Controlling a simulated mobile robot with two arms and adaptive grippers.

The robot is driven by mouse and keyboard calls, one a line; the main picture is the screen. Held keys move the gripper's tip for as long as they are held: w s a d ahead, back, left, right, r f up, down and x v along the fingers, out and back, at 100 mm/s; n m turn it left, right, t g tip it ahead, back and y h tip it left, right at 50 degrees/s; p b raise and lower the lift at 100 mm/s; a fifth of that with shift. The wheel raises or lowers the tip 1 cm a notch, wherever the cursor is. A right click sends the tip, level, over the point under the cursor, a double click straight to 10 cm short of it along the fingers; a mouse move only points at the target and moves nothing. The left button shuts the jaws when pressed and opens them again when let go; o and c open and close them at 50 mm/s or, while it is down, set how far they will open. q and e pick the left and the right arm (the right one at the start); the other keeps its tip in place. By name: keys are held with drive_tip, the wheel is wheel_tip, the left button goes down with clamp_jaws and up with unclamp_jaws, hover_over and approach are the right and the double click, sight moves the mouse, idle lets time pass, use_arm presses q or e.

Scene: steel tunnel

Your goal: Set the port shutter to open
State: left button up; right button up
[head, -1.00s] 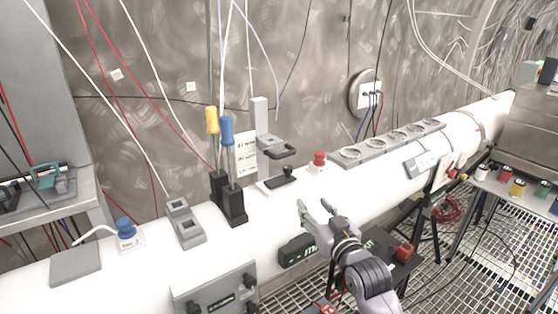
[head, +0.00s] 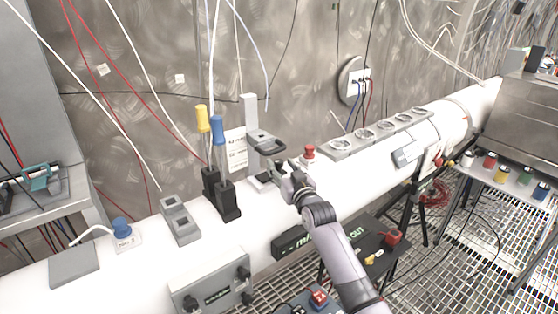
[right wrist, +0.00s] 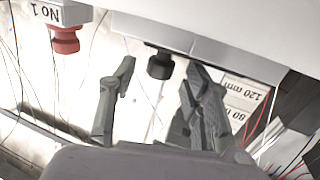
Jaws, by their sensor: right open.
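A flat grey plate (head: 258,184) lies on the white pipe below an upright grey bracket with a ring (head: 265,141); I take this plate for the port shutter. In the right wrist view the plate's underside edge (right wrist: 185,55) carries a black knob (right wrist: 160,66). My right gripper (head: 280,172) is at the plate and hides much of it and the knob. In the right wrist view my right gripper (right wrist: 160,74) is open, one finger on each side of the knob, with gaps visible. My left gripper is not in view.
A red button (head: 309,152) stands right of the plate; it shows in the right wrist view (right wrist: 65,40) under a "No 1" label. A row of round sockets (head: 364,135) runs to the right.

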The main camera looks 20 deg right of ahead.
drive_tip(key=shift+w+a, duration=0.15)
drive_tip(key=shift+w, duration=1.25)
drive_tip(key=shift+c, duration=0.3)
clamp_jaws()
drive_tip(key=shift+f, duration=0.1)
